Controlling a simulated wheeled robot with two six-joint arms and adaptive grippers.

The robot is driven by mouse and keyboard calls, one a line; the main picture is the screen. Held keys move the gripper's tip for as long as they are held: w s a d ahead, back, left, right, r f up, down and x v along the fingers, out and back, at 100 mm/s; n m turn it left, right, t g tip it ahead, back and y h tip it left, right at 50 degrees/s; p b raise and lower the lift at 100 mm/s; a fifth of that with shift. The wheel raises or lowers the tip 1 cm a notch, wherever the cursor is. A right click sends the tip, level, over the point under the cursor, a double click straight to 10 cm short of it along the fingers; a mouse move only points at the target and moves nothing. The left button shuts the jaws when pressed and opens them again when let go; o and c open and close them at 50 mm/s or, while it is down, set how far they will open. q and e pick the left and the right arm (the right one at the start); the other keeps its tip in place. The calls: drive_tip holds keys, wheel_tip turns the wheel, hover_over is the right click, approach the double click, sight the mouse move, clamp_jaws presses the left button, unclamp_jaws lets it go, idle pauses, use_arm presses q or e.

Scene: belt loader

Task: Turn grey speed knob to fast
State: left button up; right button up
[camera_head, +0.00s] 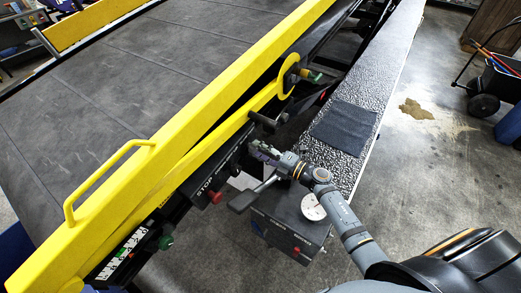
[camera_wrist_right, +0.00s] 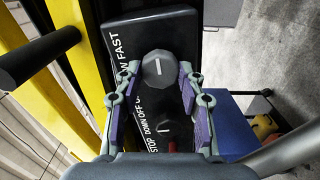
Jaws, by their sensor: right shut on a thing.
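In the right wrist view the grey speed knob (camera_wrist_right: 159,75) sits on a dark control panel (camera_wrist_right: 150,22), with a short white mark running up and down the picture. The panel's FAST lettering (camera_wrist_right: 116,48) lies to its left, towards the top; part of the SLOW word is hidden by a finger. My right gripper (camera_wrist_right: 158,68) is shut on the knob, one finger on each side. In the head view my right gripper (camera_head: 258,151) reaches the loader's side; the knob is hidden there. My left gripper is not in view.
A second, dark selector (camera_wrist_right: 165,127) with a white mark sits below the knob, near DOWN and OFF lettering. A black bar (camera_head: 262,121) juts out close to my right gripper. The yellow rail (camera_head: 170,140) runs alongside. A red button (camera_head: 215,197) is on the loader's side.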

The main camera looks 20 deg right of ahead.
drive_tip(key=o, duration=1.2)
drive_tip(key=v, duration=1.1)
drive_tip(key=shift+s+d, duration=0.3)
